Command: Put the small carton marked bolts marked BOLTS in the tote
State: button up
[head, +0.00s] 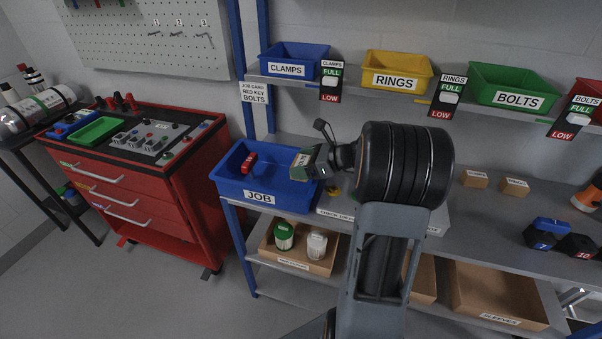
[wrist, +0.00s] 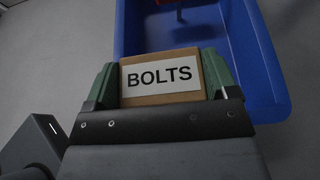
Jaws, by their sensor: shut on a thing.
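My gripper (wrist: 161,85) is shut on a small brown carton (wrist: 185,92) with a white BOLTS label, held between its two green fingers in the wrist view. In the head view my gripper (head: 306,163) is at the right edge of the blue JOB tote (head: 228,179), above its rim. In the wrist view the tote (wrist: 268,65) lies beyond and below the carton, its open inside showing. A red thing (head: 249,162) lies inside the tote; part of it also shows at the top of the wrist view (wrist: 178,3).
The tote stands at the left end of the grey bench (head: 450,215). Two small cartons (head: 514,187) sit further right. Blue CLAMPS (head: 288,70), yellow RINGS (head: 396,82) and green BOLTS (head: 515,100) bins are on the shelf above. A red tool cabinet (head: 135,190) stands left.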

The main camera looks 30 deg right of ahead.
jog(key=shift+w+f, duration=0.2)
jog(key=shift+f, duration=0.1)
jog(key=shift+w+f, duration=0.15)
jog(key=shift+f, duration=1.45)
jog(key=shift+f, duration=0.1)
jog(key=shift+f+b, duration=0.55)
jog(key=o, duration=0.8)
jog(key=shift+f, duration=0.1)
jog(key=shift+o, duration=0.2)
